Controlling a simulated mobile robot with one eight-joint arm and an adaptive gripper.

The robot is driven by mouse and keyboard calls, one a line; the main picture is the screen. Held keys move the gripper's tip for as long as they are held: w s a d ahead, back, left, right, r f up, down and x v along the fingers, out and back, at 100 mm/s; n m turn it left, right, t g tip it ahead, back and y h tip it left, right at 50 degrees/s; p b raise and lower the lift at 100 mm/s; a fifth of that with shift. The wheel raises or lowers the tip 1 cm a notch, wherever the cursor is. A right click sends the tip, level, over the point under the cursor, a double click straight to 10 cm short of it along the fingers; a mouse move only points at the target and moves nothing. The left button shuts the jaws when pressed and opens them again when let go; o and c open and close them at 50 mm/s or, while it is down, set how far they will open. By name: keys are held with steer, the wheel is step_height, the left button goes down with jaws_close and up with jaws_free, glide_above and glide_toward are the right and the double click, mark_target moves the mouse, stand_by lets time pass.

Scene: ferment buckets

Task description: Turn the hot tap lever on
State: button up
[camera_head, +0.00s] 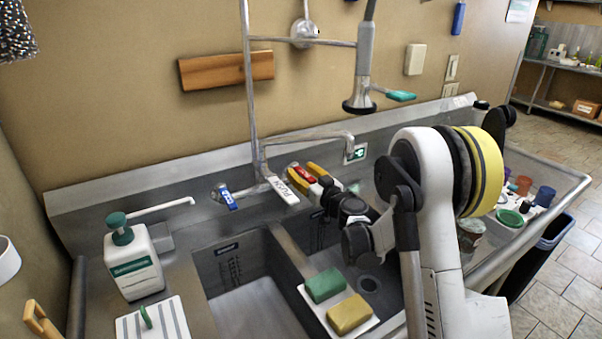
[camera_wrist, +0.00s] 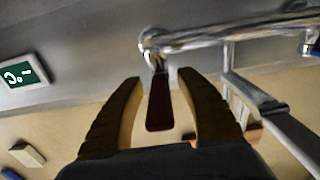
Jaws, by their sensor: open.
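The hot tap lever is a dark red handle (camera_wrist: 160,105) in the wrist view, hanging from the chrome tap fitting (camera_wrist: 152,45). It lies between the two yellow-brown fingers of my gripper (camera_wrist: 161,80), with a visible gap on each side. In the head view my gripper (camera_head: 301,172) is at the back of the sink, beside the tap base, with its fingers apart and a bit of red showing between them. The blue lever (camera_head: 229,200) stands to the left of the tap. The hot lever's base is mostly hidden by my gripper in the head view.
The spout (camera_head: 310,137) and riser pipe (camera_head: 249,80) rise close to my gripper. A sprayer (camera_head: 364,75) hangs above. Green (camera_head: 325,284) and yellow (camera_head: 349,313) sponges lie on the sink's divider. A soap bottle (camera_head: 132,265) stands left of the basins.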

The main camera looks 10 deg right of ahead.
mark_target(299, 166)
jaws_close()
steer(key=shift+d, duration=0.1)
steer(key=shift+w+d+n+g+y, duration=0.15)
steer(key=shift+n+g+y, duration=0.1)
steer(key=shift+n+y, duration=0.25)
steer(key=shift+d+n+g+y, duration=0.15)
steer(key=shift+n+g+y, duration=0.15)
steer(key=shift+y, duration=0.3)
steer(key=n+g+y, duration=0.2)
steer(key=y, duration=0.1)
steer(key=d+n+g+y, duration=0.1)
steer(key=shift+w, duration=0.35)
steer(key=n+g+y, duration=0.1)
steer(key=n+g, duration=0.1)
steer(key=w+n+g+y, duration=0.1)
steer(key=n+g+y, duration=0.2)
steer(key=g+y, duration=0.1)
steer(key=g, duration=0.1)
steer(key=shift+w+d+n, duration=0.2)
steer(key=shift+d+n, duration=0.15)
steer(key=shift+n, duration=0.05)
jaws_free()
steer(key=shift+a, duration=0.1)
